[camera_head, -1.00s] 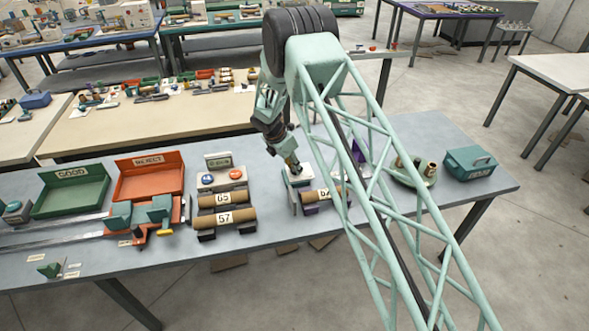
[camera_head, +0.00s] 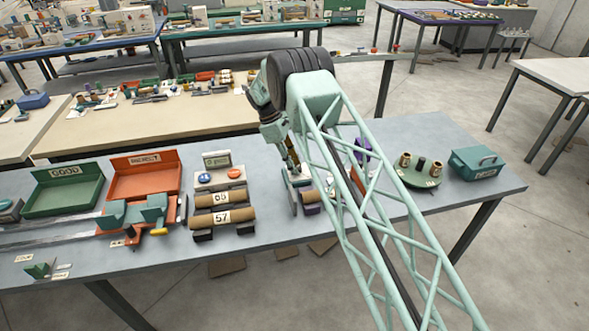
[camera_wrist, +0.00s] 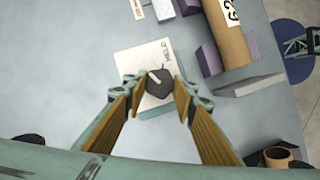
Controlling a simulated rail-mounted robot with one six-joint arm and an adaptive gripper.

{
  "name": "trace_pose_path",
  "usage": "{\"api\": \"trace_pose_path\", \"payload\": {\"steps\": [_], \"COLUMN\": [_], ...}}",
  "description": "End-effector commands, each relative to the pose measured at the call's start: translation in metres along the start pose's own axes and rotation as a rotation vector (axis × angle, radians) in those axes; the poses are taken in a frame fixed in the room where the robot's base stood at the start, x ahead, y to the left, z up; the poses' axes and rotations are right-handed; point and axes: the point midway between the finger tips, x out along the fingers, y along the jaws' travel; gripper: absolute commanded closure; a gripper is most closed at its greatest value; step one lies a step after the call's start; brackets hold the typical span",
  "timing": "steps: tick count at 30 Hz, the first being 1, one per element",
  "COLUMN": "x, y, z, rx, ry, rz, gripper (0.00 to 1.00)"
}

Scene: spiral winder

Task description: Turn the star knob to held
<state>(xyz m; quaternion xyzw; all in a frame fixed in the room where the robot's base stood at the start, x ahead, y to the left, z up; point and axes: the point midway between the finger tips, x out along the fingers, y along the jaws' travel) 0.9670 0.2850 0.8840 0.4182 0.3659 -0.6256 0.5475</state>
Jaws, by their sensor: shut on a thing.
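The star knob (camera_wrist: 160,84) is dark, with a pale mark on its top. It sits on a white plate (camera_wrist: 150,58) with the word HELD printed above and to the right of the knob in the wrist view. My gripper (camera_wrist: 157,88) is shut on the knob, one fingertip on each side. In the head view my gripper (camera_head: 293,167) reaches down to the white unit at the middle of the table, and the knob itself is hidden there. I cannot tell whether the mark lines up with HELD.
A tube labelled 62 (camera_wrist: 229,32) lies in purple supports right of the plate. In the head view, tubes 65 and 57 (camera_head: 222,218) lie to the left, beyond them the orange REJECT tray (camera_head: 145,187). A round green stand (camera_head: 418,180) and a teal box (camera_head: 478,163) stand right.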

Motion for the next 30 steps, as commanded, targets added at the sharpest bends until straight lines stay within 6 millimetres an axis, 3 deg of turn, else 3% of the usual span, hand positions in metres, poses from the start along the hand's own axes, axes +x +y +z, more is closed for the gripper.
{"api": "trace_pose_path", "payload": {"steps": [30], "x": [0.0025], "y": [0.0054], "z": [0.0031], "rx": [0.841], "ry": [-0.001], "rz": [-0.350], "gripper": [0.85]}}
